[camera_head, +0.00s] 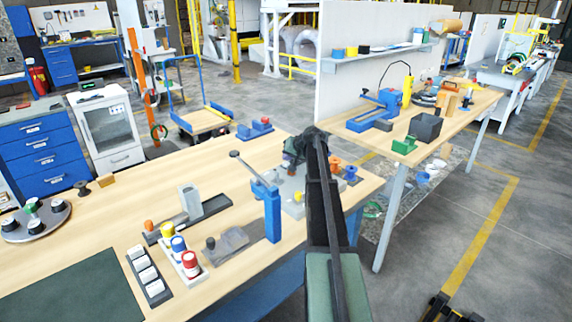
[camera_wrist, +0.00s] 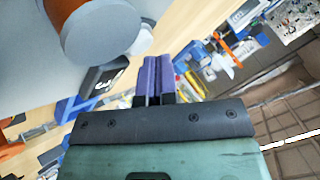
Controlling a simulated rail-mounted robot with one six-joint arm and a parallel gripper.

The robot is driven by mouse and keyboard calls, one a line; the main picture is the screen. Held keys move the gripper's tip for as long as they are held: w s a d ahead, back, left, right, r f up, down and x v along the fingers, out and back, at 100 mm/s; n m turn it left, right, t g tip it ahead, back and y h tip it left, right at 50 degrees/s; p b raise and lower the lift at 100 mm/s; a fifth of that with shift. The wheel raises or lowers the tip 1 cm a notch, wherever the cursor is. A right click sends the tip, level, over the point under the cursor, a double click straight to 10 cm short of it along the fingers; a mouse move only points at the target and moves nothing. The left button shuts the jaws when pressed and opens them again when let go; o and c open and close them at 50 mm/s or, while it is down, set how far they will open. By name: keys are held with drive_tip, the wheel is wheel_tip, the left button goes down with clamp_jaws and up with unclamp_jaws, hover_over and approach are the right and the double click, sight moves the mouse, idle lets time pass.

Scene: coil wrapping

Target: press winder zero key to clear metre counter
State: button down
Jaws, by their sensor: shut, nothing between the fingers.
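My gripper (camera_wrist: 157,62) is shut and empty, its two purple-faced fingers pressed together in the wrist view. In the head view my dark arm reaches over the bench, and its end (camera_head: 308,143) is above a grey machine base (camera_head: 289,185), probably the winder. The wrist view shows a large pale grey body with an orange and grey cylinder (camera_wrist: 100,30) close by at upper left. A dark box with a white figure on its face (camera_wrist: 103,88), perhaps the metre counter, lies just left of the fingers. I cannot make out the zero key.
A blue lever press (camera_head: 272,215) stands left of my arm. Orange (camera_head: 334,162) and blue (camera_head: 350,173) spools sit on the right. Red, yellow and blue capped pots (camera_head: 189,262) stand at the front. The wooden bench (camera_head: 140,195) has bare room at left.

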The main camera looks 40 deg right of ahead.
drive_tip(key=shift+f+b, duration=0.45)
idle(0.3)
idle(0.3)
drive_tip(key=shift+r+p, duration=0.85)
drive_tip(key=shift+p, duration=0.05)
drive_tip(key=shift+r, duration=0.1)
wheel_tip(320, 180, up, 5)
drive_tip(key=p, duration=0.5)
